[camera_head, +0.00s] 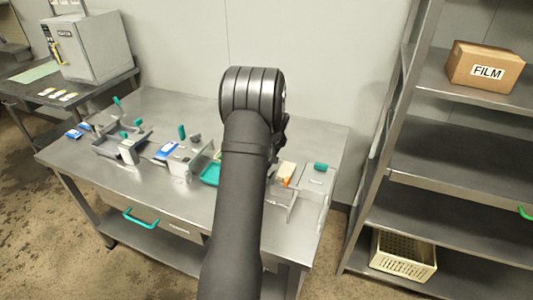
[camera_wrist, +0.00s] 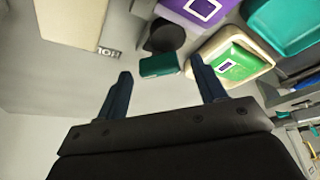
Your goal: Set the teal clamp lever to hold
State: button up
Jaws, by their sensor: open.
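In the wrist view my gripper (camera_wrist: 161,66) is open, with one dark finger on each side of a short teal grip (camera_wrist: 160,65). The grip looks like the end of the clamp lever, beside a dark round part (camera_wrist: 165,37). Whether the fingers touch it I cannot tell. A small label (camera_wrist: 108,52), upside down and partly legible, seems to read HOLD; it lies left of the grip. In the head view my arm hides the gripper and the middle of the bench. Which teal handle there is this one I cannot tell.
The steel bench (camera_head: 85,170) carries several fixtures with teal handles, one (camera_head: 320,166) at the right end, and a teal tray (camera_head: 210,174). In the wrist view a green pack (camera_wrist: 232,62) in a cream tray and a purple item (camera_wrist: 196,10) lie close to the right finger.

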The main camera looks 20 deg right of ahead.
jog(key=v, duration=1.7)
jog(key=shift+s, duration=0.15)
jog(key=x, duration=1.7)
jog(key=shift+f, duration=0.1)
